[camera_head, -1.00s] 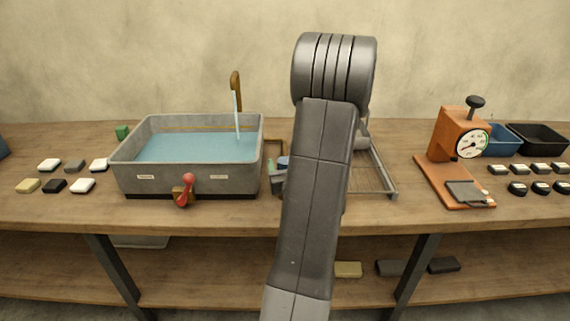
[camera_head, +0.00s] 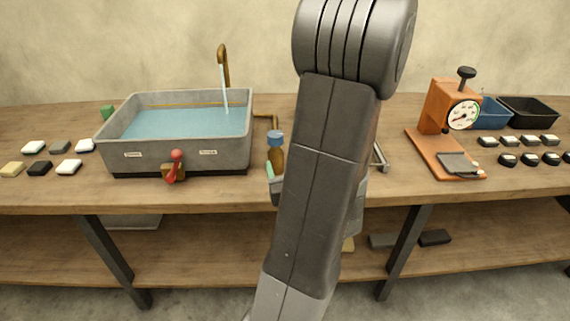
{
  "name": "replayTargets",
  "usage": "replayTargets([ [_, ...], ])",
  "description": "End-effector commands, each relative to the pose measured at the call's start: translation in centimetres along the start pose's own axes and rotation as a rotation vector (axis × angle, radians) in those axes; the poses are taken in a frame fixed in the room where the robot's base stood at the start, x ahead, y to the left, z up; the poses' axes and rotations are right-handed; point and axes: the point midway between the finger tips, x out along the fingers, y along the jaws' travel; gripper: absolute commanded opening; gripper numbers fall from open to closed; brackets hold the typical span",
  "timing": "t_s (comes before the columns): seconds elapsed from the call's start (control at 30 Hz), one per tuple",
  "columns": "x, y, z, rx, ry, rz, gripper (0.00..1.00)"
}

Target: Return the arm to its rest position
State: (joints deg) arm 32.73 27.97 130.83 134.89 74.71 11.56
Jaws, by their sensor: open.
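My arm (camera_head: 318,170) rises from the bottom of the head view and bends at a large rounded joint near the top, in front of the workbench. My gripper (camera_head: 273,188) is mostly hidden behind the arm; only a grey part with a greenish piece shows at the arm's left edge. It is open, with nothing seen in it. Another grey part of my arm's far end shows at the right edge. A brown bottle with a blue cap (camera_head: 276,150) stands on the bench just behind the gripper.
The workbench (camera_head: 230,190) holds a water-filled sink (camera_head: 178,133) at left with a red-handled valve (camera_head: 175,165). An orange press with a dial (camera_head: 448,125) stands at right, near dark bins (camera_head: 527,111). Small blocks lie at both ends. A metal rack (camera_head: 381,158) is mostly hidden.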

Motion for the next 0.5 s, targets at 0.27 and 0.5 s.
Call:
replayTargets([
  [0.27, 0.3, 0.0, 0.0, 0.0, 0.0, 0.001, 0.63],
  [0.5, 2.9, 0.1, 0.1, -0.001, -0.001, 0.004, 0.63],
])
